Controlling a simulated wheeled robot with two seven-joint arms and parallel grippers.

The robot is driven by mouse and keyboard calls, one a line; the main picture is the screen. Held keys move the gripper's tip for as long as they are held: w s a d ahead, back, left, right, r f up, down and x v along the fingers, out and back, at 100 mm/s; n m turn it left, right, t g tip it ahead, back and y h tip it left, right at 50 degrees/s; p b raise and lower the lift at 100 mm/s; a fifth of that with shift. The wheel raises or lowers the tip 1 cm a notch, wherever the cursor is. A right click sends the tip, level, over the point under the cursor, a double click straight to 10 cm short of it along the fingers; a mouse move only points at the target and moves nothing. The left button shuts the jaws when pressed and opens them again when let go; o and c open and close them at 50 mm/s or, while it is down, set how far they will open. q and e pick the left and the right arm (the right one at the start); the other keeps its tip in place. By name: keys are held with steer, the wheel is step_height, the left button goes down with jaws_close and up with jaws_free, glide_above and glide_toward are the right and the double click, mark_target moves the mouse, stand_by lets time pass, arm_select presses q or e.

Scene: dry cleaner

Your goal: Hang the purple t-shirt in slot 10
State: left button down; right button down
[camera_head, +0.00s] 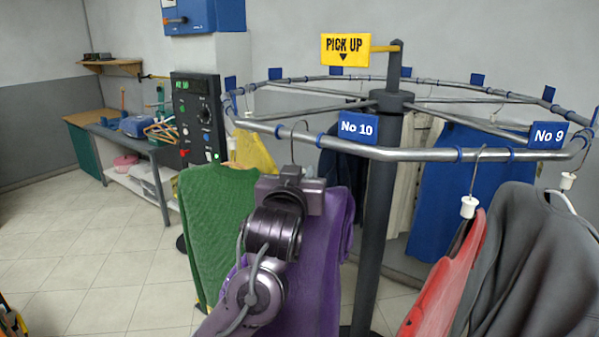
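The purple t-shirt (322,270) hangs below the front rail (405,154), behind my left gripper (290,185). Its wire hanger hook (293,145) rises above the gripper and its curved top is at the rail, between two blue rings, left of the blue No 10 sign (358,127). I cannot tell whether the hook rests on the rail. My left gripper is at the neck of this hanger. Its body hides the fingertips and the hanger's neck, so its closure does not show. My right gripper is out of view.
A green garment (220,225) hangs close on the left. Red (445,285) and grey (520,255) garments hang at the right near the No 9 sign (548,135). The dark centre post (372,230) stands behind the rail. A control panel (199,115) stands left.

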arm_select(q)
steer(key=shift+f, duration=0.5)
steer(key=shift+f, duration=0.2)
stand_by(0.4)
steer(key=c, duration=1.1)
jaws_free()
steer(key=s+a+b, duration=0.1)
steer(key=s+b, duration=0.2)
steer(key=s, duration=0.4)
steer(key=shift+s+a+b, duration=0.3)
steer(key=shift+s, duration=0.05)
